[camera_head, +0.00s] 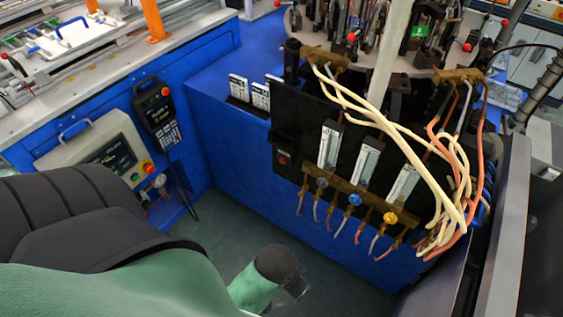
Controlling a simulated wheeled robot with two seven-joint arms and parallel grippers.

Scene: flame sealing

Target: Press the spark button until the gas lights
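A small black box with a red button (283,158) is mounted on the left part of the black panel (305,120), on the blue machine's front. It is the likeliest spark button, but its label is too small to read. No flame shows. Green and black parts that look like my arm fill the lower left and bottom centre, apart from the button.
Cream and red hoses (455,190) hang at the panel's right. A control box (98,150) with a screen and a black keypad (158,115) are at the left. A dark grey post (505,220) stands at the right. Floor (235,225) is clear before the panel.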

